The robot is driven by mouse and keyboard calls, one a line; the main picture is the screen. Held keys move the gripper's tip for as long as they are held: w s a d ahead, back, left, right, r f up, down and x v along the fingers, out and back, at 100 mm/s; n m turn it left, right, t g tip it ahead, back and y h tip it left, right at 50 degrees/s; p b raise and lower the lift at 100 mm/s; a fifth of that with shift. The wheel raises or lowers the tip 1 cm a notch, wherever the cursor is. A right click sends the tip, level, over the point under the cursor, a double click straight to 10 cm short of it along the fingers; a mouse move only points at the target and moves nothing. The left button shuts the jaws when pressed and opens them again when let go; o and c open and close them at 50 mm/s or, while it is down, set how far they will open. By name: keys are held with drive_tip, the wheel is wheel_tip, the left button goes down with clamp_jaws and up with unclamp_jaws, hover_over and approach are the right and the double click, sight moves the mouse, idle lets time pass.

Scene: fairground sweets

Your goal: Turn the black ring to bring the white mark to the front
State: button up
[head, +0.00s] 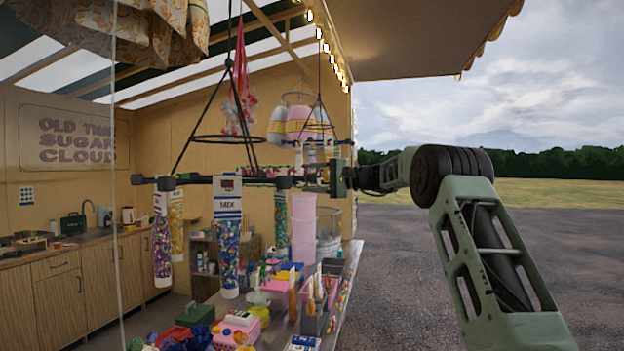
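A black hanging rack hangs from the stall roof on dark rods. It has an upper black hoop (222,138) and a lower black frame (198,180), seen almost edge-on. Clear tubes of coloured sweets hang from the lower frame: a left tube (162,250), a front tube (228,255) labelled "MIX", and a right tube (281,222). I cannot make out a white mark on the ring itself; white labels show on the tubes. My gripper (322,180) is at the right end of the lower frame, level with it. Its fingers are too small to tell whether they touch or grip it.
Another black hanger (318,128) holds pink and yellow bags (303,122) behind. A crowded counter (338,300) with boxes and a pink scale-like item (236,330) lies below. Wooden cabinets (98,290) line the back left. Open paved ground (400,260) is on the right.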

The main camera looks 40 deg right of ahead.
drive_tip(key=b+v, duration=0.3)
drive_tip(key=v, duration=0.7)
drive_tip(key=shift+b, duration=0.35)
idle(0.3)
